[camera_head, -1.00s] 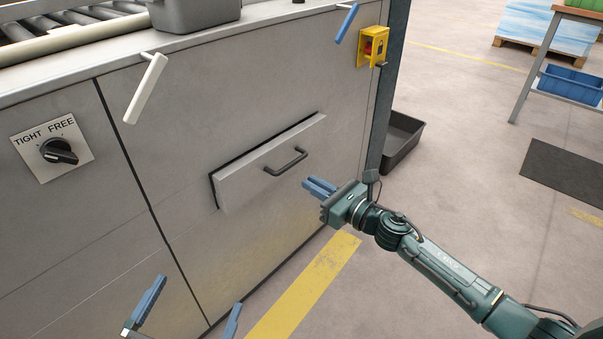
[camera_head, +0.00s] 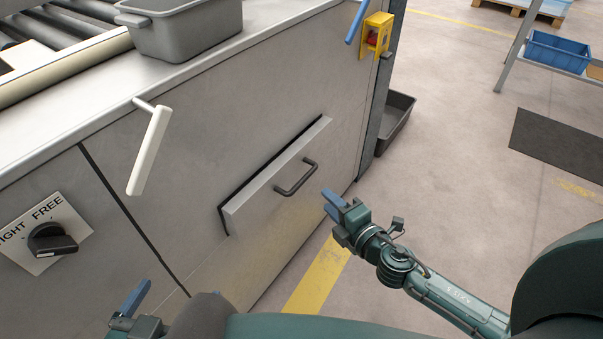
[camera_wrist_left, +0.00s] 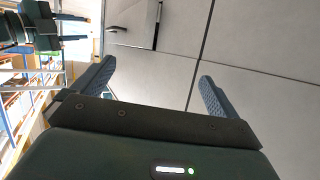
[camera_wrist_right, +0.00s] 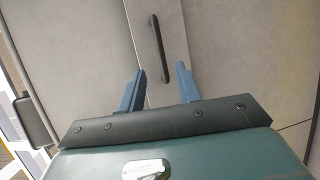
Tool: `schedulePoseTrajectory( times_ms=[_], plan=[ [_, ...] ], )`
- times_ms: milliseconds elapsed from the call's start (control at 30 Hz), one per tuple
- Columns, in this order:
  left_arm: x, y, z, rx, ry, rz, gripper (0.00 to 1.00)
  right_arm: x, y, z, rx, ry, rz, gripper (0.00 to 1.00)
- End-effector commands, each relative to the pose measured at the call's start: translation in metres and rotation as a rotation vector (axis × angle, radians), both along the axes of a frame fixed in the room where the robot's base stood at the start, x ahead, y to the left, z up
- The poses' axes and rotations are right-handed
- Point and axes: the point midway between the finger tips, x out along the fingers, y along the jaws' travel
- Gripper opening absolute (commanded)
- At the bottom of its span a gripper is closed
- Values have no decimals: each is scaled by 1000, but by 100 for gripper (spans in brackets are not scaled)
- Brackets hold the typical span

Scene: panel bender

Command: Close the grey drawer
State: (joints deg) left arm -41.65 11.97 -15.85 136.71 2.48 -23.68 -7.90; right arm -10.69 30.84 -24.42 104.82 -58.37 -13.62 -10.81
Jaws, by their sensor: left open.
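The grey drawer (camera_head: 250,205) stands slightly out of the grey cabinet front, with a dark gap along its upper left edge. Its dark bar handle (camera_head: 297,178) is on the front face. In the right wrist view, the handle (camera_wrist_right: 158,50) lies just beyond the fingertips. My right gripper (camera_head: 332,202) is in front of and a little below the handle, apart from it; its blue fingers are partly open and empty. My left gripper (camera_wrist_left: 157,70) is open and empty, facing the cabinet; in the head view it is partly hidden by my arm. The drawer (camera_wrist_left: 132,10) also shows there.
A white lever (camera_head: 150,150) and a rotary knob (camera_head: 50,240) stick out left of the drawer. A blue lever (camera_head: 356,22) and yellow switch box (camera_head: 376,35) are upper right. A grey bin (camera_head: 185,30) stands on top. A dark bin (camera_head: 395,125) is on the floor.

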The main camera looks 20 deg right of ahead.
Motion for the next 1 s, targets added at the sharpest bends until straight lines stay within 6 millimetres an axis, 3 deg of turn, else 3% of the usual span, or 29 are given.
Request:
schedulePoseTrajectory(
  times_ms=[500,700,1000],
  plan=[
    [3,0,-3,0,-37,3,98,93,26,-18,-2,-3,2,34],
    [6,-1,0,0,-72,-1,98,108,29,-20,-2,-2,2,34],
    [7,-1,0,9,-77,-9,98,109,30,-20,-3,-1,3,34]
  ],
)
